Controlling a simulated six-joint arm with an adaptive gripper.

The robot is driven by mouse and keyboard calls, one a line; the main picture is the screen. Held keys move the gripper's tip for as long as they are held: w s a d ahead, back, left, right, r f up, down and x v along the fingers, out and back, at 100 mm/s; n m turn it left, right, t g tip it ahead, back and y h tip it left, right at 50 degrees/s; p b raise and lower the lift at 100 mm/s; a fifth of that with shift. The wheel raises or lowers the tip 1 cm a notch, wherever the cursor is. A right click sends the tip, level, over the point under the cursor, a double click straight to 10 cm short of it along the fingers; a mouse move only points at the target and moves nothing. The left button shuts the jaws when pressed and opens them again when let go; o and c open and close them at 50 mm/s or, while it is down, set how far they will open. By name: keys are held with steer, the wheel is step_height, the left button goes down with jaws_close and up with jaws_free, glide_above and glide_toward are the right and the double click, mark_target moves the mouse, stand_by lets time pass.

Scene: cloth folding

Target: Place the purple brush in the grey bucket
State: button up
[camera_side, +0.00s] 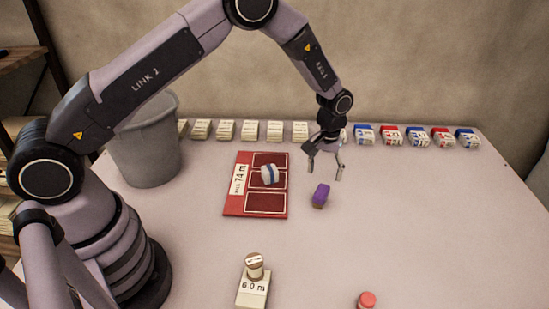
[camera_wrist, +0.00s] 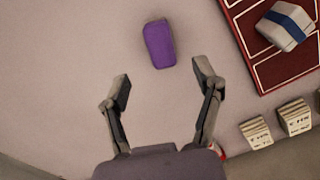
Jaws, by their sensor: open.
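The purple brush (camera_side: 320,195) is a small purple block lying on the table, right of the red board. It also shows in the wrist view (camera_wrist: 159,44), beyond my fingertips and roughly centred between them. My gripper (camera_side: 325,174) hangs above the table just behind the brush, with its fingers spread and nothing between them. The wrist view shows both fingers of my gripper (camera_wrist: 162,86) apart, not touching the brush. The grey bucket (camera_side: 146,150) stands at the left back of the table, partly hidden behind my arm. Its inside is mostly hidden.
A red board (camera_side: 236,204) with a white and blue block (camera_side: 270,174) lies between bucket and brush. Rows of small labelled blocks (camera_side: 250,130) line the back edge. A labelled block with a round-topped piece (camera_side: 254,280) and a red round object (camera_side: 367,300) are in front.

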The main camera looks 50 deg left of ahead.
mark_target(322, 189)
steer(key=f, duration=0.7)
steer(key=shift+w+a+f, duration=0.1)
steer(key=shift+w+f, duration=0.1)
steer(key=shift+f, duration=0.2)
steer(key=shift+c, duration=0.2)
jaws_close()
